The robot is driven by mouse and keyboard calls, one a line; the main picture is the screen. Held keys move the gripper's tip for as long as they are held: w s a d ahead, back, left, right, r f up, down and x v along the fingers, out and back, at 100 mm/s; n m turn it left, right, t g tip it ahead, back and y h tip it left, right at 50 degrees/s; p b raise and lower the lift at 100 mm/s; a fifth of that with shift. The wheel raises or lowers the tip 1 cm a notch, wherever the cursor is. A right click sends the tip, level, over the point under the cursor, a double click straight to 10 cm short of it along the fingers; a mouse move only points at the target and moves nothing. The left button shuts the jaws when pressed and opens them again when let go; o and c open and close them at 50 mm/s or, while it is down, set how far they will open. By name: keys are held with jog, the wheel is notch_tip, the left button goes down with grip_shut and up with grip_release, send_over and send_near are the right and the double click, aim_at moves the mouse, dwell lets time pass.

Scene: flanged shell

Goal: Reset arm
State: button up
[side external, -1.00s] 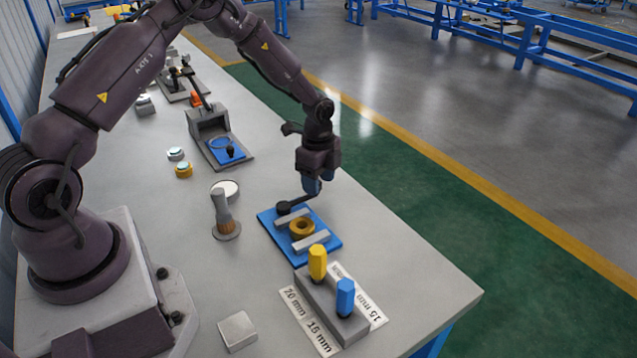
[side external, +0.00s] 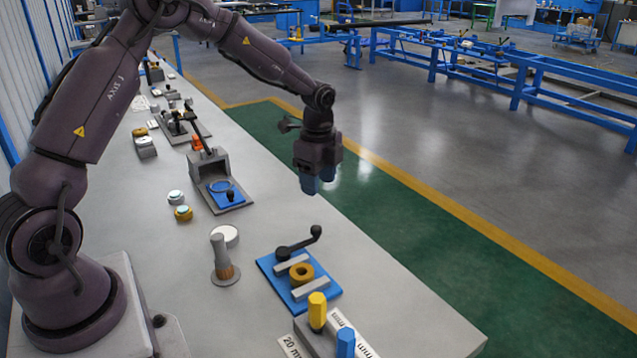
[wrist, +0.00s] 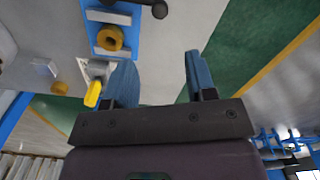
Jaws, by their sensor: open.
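My gripper (side external: 318,186) hangs in the air above the table's right edge, beyond the blue fixture, with nothing between its fingers. In the wrist view its two blue fingers (wrist: 160,80) stand apart. The blue fixture plate (side external: 268,262) lies on the table below my gripper. It holds a brass flanged ring (side external: 301,273) between two grey bars, and a black crank handle (side external: 298,243) stands at its far side. In the wrist view the ring (wrist: 110,38) and the plate (wrist: 131,42) show at the top left, apart from my fingers.
A grey block with a yellow-handled tool (side external: 317,311) and a blue-handled tool (side external: 345,343) stands at the front. A brush (side external: 222,258) stands left of the fixture. A grey lever device (side external: 213,172) stands farther back. The air around my gripper is clear.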

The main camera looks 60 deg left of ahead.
jog(key=s+d+r+n+t, duration=0.2)
jog(key=s+d+r+n, duration=0.1)
jog(key=s+r, duration=0.3)
jog(key=s+d+r+n+t, duration=0.1)
jog(key=s+d+r+n, duration=0.3)
jog(key=s, duration=0.6)
jog(key=s+d+r+n+t, duration=0.2)
jog(key=s+r+n, duration=0.4)
jog(key=s+r, duration=0.3)
jog(key=shift+d+n+t, duration=0.3)
jog(key=shift+d, duration=0.4)
